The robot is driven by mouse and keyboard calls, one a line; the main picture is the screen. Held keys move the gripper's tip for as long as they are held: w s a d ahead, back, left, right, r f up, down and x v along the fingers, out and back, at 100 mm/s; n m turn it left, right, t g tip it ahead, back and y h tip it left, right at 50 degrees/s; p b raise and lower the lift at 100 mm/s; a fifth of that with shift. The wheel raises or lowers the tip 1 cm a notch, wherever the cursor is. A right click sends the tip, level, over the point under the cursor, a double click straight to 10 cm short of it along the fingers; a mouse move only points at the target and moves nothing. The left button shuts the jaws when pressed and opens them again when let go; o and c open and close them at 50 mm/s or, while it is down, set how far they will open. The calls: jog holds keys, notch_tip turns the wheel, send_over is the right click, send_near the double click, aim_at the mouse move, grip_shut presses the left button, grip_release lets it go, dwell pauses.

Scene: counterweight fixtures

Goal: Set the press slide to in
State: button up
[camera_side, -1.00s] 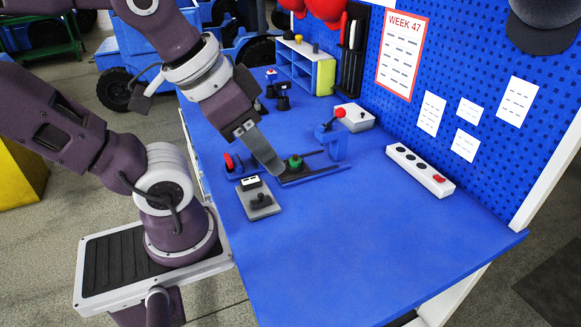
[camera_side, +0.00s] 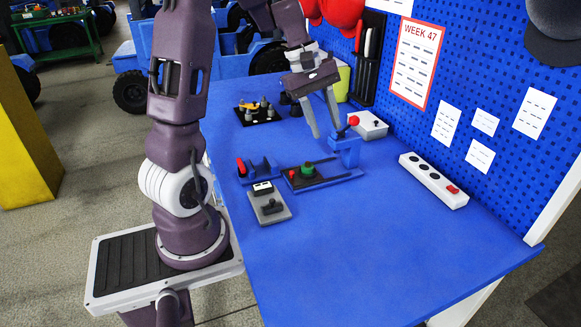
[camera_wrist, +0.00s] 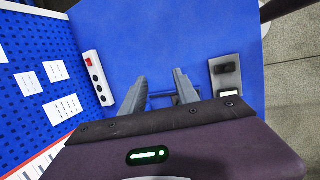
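The press slide, a dark plate with a green knob (camera_side: 307,169), sits at the left part of a low blue base (camera_side: 345,178). My gripper (camera_side: 327,132) is open, fingers apart, above and behind the slide near the post; I see nothing between the fingers. In the wrist view my gripper (camera_wrist: 160,80) is also open, with a blue bar below; the green knob is hidden.
A grey switch plate (camera_side: 270,207) lies in front of the press. A blue block with a red part (camera_side: 241,167) is left of it. The front of the bench is clear.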

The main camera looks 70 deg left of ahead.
jog(key=a+f+n, duration=0.4)
jog(key=a+f, duration=0.2)
jog(key=a, duration=0.2)
jog(key=n, duration=0.6)
send_near(292, 172)
jog(key=x, duration=0.7)
jog(key=shift+a+f, duration=0.15)
jog(key=shift+w+f, duration=0.1)
jog(key=shift+f, duration=0.15)
jog(key=shift+c, duration=0.5)
grip_shut()
